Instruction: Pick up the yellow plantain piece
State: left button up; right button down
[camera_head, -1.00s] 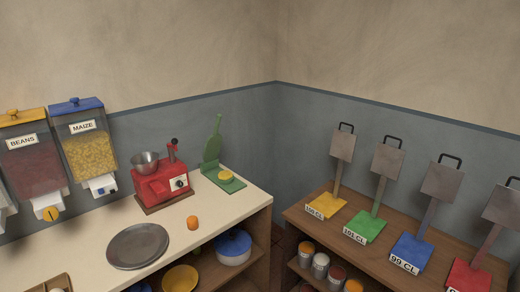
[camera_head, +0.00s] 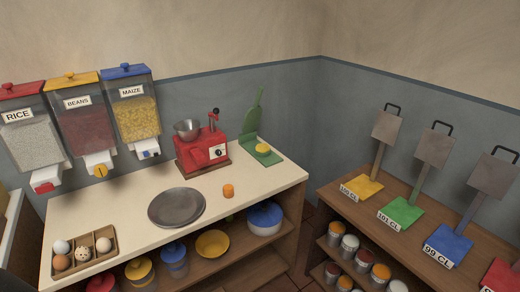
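A round yellow piece (camera_head: 263,148), which looks like the yellow plantain piece, lies on the flat base of a green hinged press (camera_head: 252,110). The press stands at the back right of the counter with its upper paddle raised. A small orange cylinder (camera_head: 228,190) stands on the bare counter in front of the press. Neither of my grippers shows in the head view.
A red machine with a metal bowl (camera_head: 202,150) stands left of the press. A grey plate (camera_head: 176,207) and an egg box (camera_head: 84,250) lie on the cream counter (camera_head: 130,190). Dispensers hang on the wall.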

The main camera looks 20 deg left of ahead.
aim_at(261, 148)
jog(key=i+l+u, duration=0.3)
jog(key=i, duration=0.3)
jog(key=i+l+u, duration=0.3)
jog(key=i+l, duration=0.2)
